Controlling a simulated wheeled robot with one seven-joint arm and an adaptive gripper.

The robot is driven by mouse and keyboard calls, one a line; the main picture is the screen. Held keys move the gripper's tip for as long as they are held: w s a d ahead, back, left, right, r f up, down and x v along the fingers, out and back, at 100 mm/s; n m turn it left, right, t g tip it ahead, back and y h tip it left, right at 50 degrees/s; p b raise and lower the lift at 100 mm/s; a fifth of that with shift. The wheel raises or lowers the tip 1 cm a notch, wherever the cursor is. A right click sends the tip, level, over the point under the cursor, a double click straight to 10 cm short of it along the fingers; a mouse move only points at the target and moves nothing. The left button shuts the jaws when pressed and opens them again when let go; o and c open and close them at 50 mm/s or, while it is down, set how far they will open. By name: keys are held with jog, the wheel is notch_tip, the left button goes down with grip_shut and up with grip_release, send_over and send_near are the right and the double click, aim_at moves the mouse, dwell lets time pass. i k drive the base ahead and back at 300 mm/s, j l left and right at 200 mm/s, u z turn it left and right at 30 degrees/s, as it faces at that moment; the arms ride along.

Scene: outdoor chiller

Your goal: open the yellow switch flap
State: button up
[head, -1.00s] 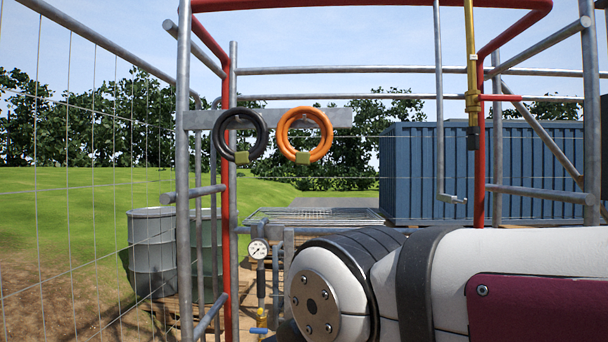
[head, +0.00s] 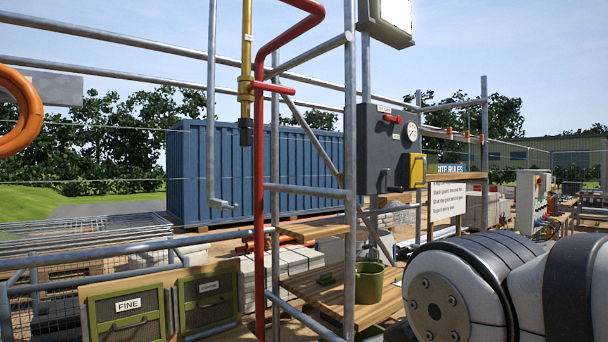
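The yellow switch flap (head: 417,171) is on the lower right of a dark grey switch box (head: 375,150), mounted on the scaffold posts right of centre in the head view. The flap looks closed against the box, though it is small in view. The box also carries a red knob or handle, a round white dial and a grey lever at its lower front. My white arm (head: 470,290) fills the lower right corner, below and nearer than the box. My gripper is outside the view.
A grey scaffold post (head: 350,200) and a red pipe (head: 260,180) stand left of the box. A green bucket (head: 369,283) sits on planks below it. A sign board (head: 447,200) is to its right. Green drawers (head: 126,318) stand at lower left.

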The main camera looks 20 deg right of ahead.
aim_at(418, 162)
jog(key=i+z, duration=0.15)
jog(key=z, duration=0.25)
jog(key=i+j+z, duration=0.1)
jog(key=z, duration=0.25)
jog(key=i+j+z, duration=0.1)
jog(key=z, duration=0.3)
jog(key=i+j+z, duration=0.1)
jog(key=z, duration=0.25)
jog(key=i+j, duration=0.15)
jog(key=j, duration=0.15)
jog(key=i+j, duration=0.2)
